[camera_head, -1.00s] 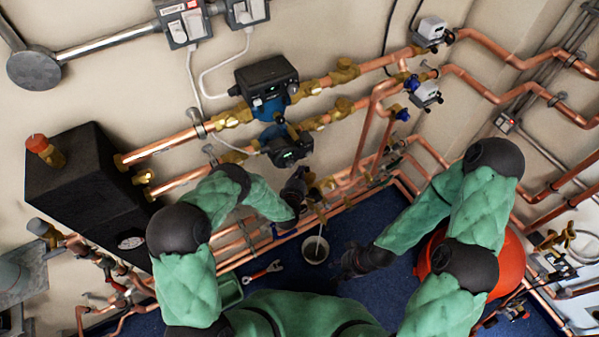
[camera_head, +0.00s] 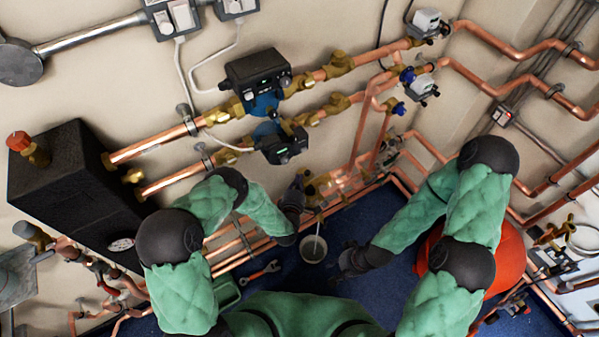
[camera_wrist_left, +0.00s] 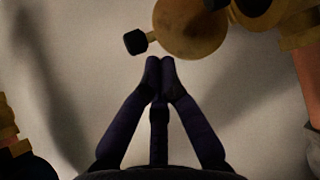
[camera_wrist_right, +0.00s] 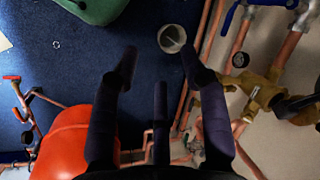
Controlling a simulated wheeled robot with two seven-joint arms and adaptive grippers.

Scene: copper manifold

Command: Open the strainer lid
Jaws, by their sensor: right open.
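A brass fitting (camera_head: 318,187), which appears to be the strainer, sits on the low copper pipework. In the left wrist view a round brass cap (camera_wrist_left: 190,28) with a short black-tipped stub (camera_wrist_left: 136,41) shows at the top; I cannot tell surely whether it is the strainer lid. My left gripper (camera_head: 301,177) is beside the fitting. Its fingertips (camera_wrist_left: 160,64) are together just below the cap, with nothing seen between them; contact is unclear. My right gripper (camera_head: 347,262) is open and empty over the blue floor, and its spread fingers show in the right wrist view (camera_wrist_right: 160,62).
A pale bucket (camera_head: 313,249) stands on the floor below the fitting. A red wrench (camera_head: 262,271) lies to its left. A red vessel (camera_head: 508,262) stands behind my right arm. Pumps (camera_head: 258,80), a black box (camera_head: 70,190) and copper pipes line the wall.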

